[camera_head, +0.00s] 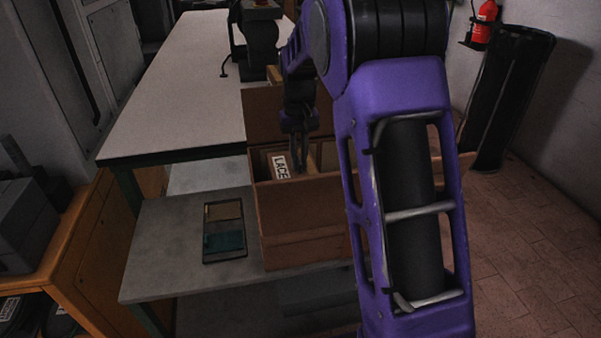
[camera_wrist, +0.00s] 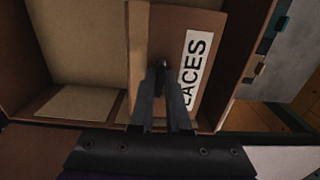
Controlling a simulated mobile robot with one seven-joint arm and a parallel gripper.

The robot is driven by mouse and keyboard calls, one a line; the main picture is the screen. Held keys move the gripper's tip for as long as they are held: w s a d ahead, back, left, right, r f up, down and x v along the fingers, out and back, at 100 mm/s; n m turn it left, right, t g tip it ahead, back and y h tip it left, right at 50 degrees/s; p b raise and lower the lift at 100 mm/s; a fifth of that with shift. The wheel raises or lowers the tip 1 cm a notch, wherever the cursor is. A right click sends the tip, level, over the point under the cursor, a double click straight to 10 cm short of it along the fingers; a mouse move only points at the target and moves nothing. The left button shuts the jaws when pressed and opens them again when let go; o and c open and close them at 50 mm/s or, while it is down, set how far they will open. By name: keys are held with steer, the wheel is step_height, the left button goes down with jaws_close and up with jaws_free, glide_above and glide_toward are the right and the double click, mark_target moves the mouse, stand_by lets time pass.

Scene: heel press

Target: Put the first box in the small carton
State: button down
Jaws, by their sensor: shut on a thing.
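The small carton (camera_head: 305,212) is an open brown cardboard box with raised flaps, standing on the low grey shelf. A brown box (camera_head: 267,165) with a white label reading "LACES" is inside the carton's opening, toward its left side. My gripper (camera_head: 301,158) reaches down into the carton and is shut on this box. In the wrist view the fingers (camera_wrist: 163,72) lie over the laces box (camera_wrist: 192,22), close to the carton wall (camera_wrist: 246,45). The box's underside is hidden, so I cannot tell whether it touches the carton floor.
A long pale worktable (camera_head: 180,95) stands behind. The carton's other side looks empty.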

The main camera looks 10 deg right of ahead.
mark_target(299, 171)
steer(key=shift+f, duration=1.75)
steer(key=shift+f, duration=0.2)
steer(key=c, duration=0.9)
jaws_free()
step_height(299, 171, up, 12)
steer(key=shift+r+p, duration=0.15)
steer(key=shift+p, duration=0.65)
